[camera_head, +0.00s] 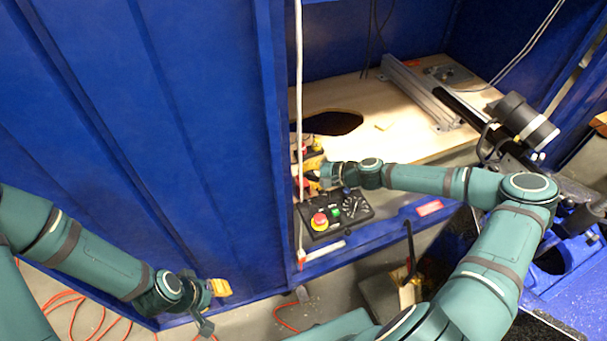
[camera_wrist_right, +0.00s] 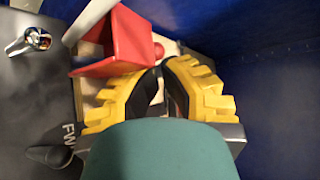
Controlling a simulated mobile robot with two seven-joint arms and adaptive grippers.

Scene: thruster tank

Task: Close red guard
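The red guard (camera_wrist_right: 122,42) is an angular red cover at the upper left of the right wrist view. It stands beside a round red knob (camera_wrist_right: 158,50) on a pale base. I cannot tell exactly how far the guard is swung. My right gripper (camera_wrist_right: 160,70) has yellow padded fingers just below the guard. Their tips come together with nothing visible between them. In the head view this gripper (camera_head: 310,168) is at the blue wall's edge, and the guard is not clear there. My left gripper (camera_head: 208,306) hangs low at the left, away from the guard; its finger gap is unclear.
A black control panel (camera_head: 338,212) with a red emergency button (camera_head: 319,221) lies below my right gripper. A tall blue wall (camera_head: 190,120) fills the left. A white vertical cable (camera_head: 299,80) runs beside the right gripper. A wooden tabletop (camera_head: 365,100) with a dark hole lies behind.

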